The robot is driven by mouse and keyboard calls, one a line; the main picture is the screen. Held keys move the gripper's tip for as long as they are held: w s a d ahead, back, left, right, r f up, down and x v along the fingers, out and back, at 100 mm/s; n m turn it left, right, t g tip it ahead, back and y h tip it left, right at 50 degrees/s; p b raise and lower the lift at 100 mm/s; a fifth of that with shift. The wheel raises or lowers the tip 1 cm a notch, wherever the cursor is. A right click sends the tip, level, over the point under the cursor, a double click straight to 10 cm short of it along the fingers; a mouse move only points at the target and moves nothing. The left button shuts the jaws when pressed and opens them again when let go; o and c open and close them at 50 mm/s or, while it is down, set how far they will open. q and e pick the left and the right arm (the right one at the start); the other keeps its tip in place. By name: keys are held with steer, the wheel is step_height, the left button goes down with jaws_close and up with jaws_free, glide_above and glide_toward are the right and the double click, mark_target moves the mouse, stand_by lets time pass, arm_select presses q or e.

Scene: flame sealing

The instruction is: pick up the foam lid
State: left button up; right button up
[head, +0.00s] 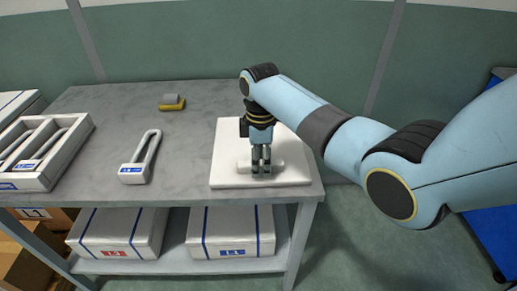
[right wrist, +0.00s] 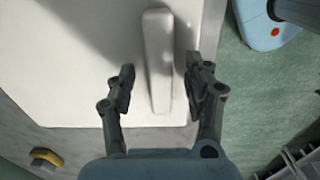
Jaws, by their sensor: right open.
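The foam lid (head: 229,145) is a white square slab lying flat at the right end of the grey table, with a raised bar-shaped handle (head: 243,167) on top. My right gripper (head: 261,173) points down over the lid at the handle, partly covering it. In the right wrist view the lid (right wrist: 85,60) fills the upper left, and its handle (right wrist: 158,60) runs between the two fingers of my right gripper (right wrist: 161,86). The fingers are open with gaps to the handle on both sides. My left gripper is not in view.
A white loop-handled tool (head: 134,173) lies left of the lid. A white divided tray (head: 67,163) stands further left, and a yellow-based grey block (head: 172,103) sits at the back. White boxes with blue bands (head: 120,228) stand on the shelf below. The table between is clear.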

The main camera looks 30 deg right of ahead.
steer(key=shift+f, duration=0.15)
jaws_close()
stand_by(0.4)
